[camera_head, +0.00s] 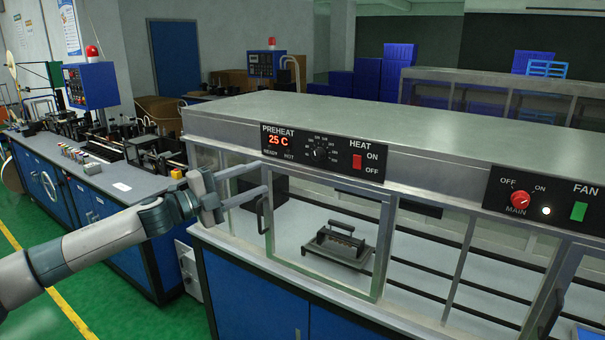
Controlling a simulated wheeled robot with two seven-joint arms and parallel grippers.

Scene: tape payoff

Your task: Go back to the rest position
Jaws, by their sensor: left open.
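My left gripper (254,186) comes in from the left with its arm stretched out. Its two fingers are spread, one above the other, and point right toward the front of the grey machine (375,140). Nothing shows between them. The fingertips are close to the left edge of a framed glass door (384,245) and its dark handle (262,215); I cannot tell whether they touch. The door looks shut. My right gripper is not in view.
Behind the glass a dark fixture with a handle (340,246) sits on the white bed. The panel reads 25 C beside a red heat switch (357,162). A blue workbench (95,215) stands left. Green floor (95,310) is clear between.

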